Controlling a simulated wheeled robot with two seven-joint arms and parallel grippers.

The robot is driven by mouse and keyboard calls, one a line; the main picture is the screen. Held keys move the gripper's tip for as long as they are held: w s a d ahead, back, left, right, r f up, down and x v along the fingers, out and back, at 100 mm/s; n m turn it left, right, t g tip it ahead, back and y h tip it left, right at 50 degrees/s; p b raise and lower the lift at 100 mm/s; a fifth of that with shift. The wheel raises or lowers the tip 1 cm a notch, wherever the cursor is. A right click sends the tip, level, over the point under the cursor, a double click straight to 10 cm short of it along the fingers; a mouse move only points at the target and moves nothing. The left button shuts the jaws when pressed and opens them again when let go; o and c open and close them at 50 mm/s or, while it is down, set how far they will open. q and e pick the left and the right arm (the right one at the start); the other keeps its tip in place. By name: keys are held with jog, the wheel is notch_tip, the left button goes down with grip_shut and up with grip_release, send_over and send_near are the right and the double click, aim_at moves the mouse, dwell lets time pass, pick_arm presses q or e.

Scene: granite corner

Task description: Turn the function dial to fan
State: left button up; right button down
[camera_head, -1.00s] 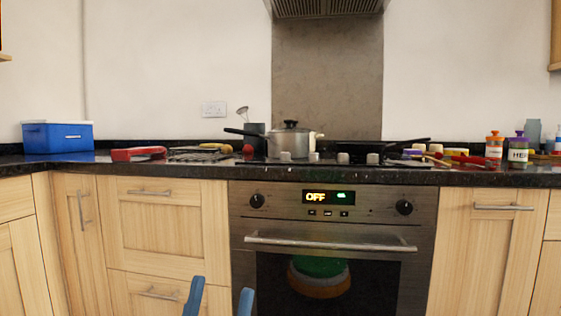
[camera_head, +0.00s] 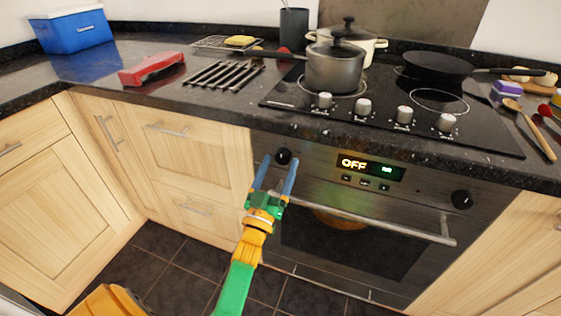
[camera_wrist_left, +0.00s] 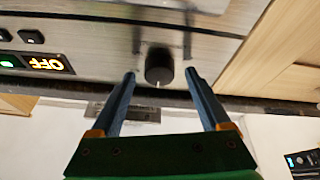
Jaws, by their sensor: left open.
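The oven's left black dial (camera_head: 283,156) sits on the steel control panel, left of the lit display (camera_head: 370,167), which reads "OFF". A second black dial (camera_head: 461,199) is at the panel's right end. I cannot read any function marks. My left gripper (camera_head: 276,160) is open, with its blue fingers pointing at the left dial. In the left wrist view the dial (camera_wrist_left: 159,67) shows between the spread fingertips (camera_wrist_left: 160,75), with a gap on both sides. A small white mark shows on its rim. My right gripper is not in view.
The oven door handle (camera_head: 390,225) runs below the panel. The black worktop (camera_head: 215,108) overhangs above, with hob knobs (camera_head: 363,106) near its front edge. A pot (camera_head: 335,70) and a pan (camera_head: 438,66) stand on the hob. Wooden drawers (camera_head: 190,160) are at left.

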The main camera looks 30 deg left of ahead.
pick_arm(q)
jog(key=shift+w, duration=0.25)
jog(key=shift+r, duration=0.1)
grip_shut()
